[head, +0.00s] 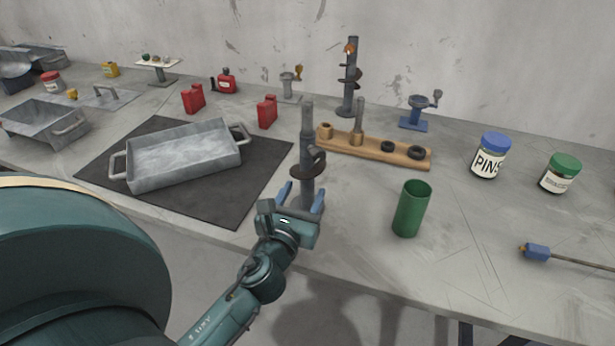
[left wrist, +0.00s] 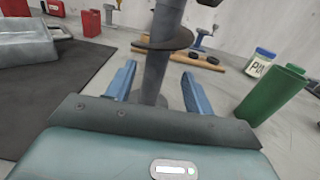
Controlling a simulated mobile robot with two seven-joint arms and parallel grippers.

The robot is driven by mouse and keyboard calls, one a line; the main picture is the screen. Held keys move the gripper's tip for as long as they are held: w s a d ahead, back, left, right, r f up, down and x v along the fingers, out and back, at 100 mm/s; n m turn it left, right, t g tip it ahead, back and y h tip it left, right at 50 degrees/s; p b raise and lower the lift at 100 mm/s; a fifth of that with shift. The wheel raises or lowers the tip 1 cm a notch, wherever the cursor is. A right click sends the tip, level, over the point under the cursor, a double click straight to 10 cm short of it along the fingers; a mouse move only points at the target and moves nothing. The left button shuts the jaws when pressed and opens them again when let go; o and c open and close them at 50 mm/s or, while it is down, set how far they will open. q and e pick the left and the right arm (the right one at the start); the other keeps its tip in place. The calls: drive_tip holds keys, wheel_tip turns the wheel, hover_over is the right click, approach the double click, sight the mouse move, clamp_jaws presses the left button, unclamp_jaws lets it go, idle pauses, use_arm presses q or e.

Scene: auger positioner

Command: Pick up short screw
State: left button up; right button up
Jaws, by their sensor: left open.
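The short screw (head: 307,150) is a dark grey upright post with a single brownish spiral flight, standing near the table's front edge. In the left wrist view its shaft (left wrist: 155,70) rises between my fingers, with the flight above them. My left gripper (head: 302,192) is open, with one blue finger on each side of the lower shaft. In the left wrist view the fingers (left wrist: 158,84) show gaps to the shaft on both sides. My right gripper is not in view.
A taller screw (head: 350,82) with several flights stands at the back. A wooden rack (head: 398,153) lies behind the short screw. A green cup (head: 411,210) stands to the right. A metal tray (head: 182,157) sits on a black mat (head: 250,185) to the left.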

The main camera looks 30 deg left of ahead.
sight(305, 184)
use_arm(q)
drive_tip(key=x, duration=0.5)
drive_tip(key=shift+a+f+p, duration=0.2)
drive_tip(key=shift+a+p, duration=0.05)
drive_tip(key=shift+p, duration=0.05)
drive_tip(key=shift+c, duration=0.4)
clamp_jaws()
drive_tip(key=shift+r, duration=0.2)
